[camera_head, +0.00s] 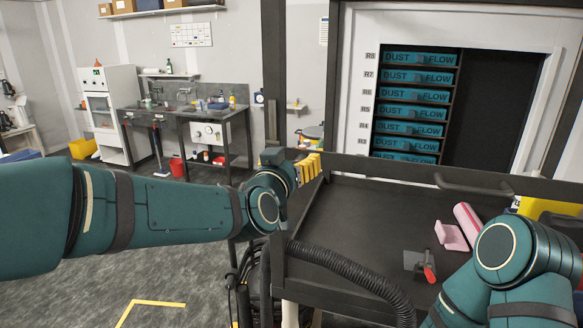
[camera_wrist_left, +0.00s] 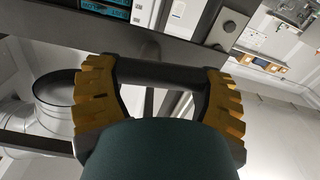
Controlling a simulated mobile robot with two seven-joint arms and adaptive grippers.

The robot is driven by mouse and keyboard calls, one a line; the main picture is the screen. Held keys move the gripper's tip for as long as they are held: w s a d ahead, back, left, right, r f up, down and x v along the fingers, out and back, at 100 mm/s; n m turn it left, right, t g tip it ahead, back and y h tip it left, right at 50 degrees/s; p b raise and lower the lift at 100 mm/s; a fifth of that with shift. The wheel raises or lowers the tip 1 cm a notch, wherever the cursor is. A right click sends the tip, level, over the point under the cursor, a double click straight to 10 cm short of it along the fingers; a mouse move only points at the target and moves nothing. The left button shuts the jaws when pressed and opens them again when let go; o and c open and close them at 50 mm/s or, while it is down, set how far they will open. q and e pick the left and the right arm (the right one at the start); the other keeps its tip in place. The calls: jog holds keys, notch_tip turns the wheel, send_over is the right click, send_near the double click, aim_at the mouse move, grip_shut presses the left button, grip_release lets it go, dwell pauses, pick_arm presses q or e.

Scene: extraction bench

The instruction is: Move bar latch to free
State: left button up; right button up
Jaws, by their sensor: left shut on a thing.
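My left gripper (camera_head: 306,168) with its yellow fingers is at the far left corner of the dark bench (camera_head: 345,225), near the post. In the left wrist view, the yellow fingers of my left gripper (camera_wrist_left: 160,95) stand on either side of a dark bar (camera_wrist_left: 160,73), at its two ends. The gripper is shut on this bar; I cannot tell for sure that it is the bar latch. In the head view the bar is hidden. My right arm comes in at the lower right; its gripper does not show.
A grey fixture with a red handle (camera_head: 429,273) and a pink piece (camera_head: 451,236) are on the bench. A dark grab bar (camera_head: 470,187) runs along the back edge. Behind are stacked teal "DUST FLOW" units (camera_head: 411,112). A black hose (camera_head: 350,268) crosses the front left.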

pick_arm(q)
jog(key=n+b, duration=0.3)
jog(key=f+n+b, duration=0.1)
jog(key=n+b, duration=0.2)
jog(key=n, duration=0.1)
jog(key=shift+a+f+b, duration=0.1)
jog(key=shift+b, duration=0.3)
jog(key=n+b, duration=0.2)
jog(key=n, duration=0.1)
jog(key=n+b, duration=0.1)
jog(key=n, duration=0.1)
jog(key=shift+f+b, duration=0.25)
jog(key=shift+b, duration=0.05)
jog(key=shift+d+n+b, duration=0.2)
jog(key=shift+n+b, duration=0.8)
jog(key=shift+n, duration=1.2)
pick_arm(e)
notch_tip(320, 180, down, 14)
jog(key=s, duration=0.1)
jog(key=shift+s+a+g, duration=0.3)
jog(key=shift+s+a, duration=0.05)
pick_arm(q)
jog(key=shift+s, duration=0.1)
jog(key=o, duration=1.1)
jog(key=v, duration=1.2)
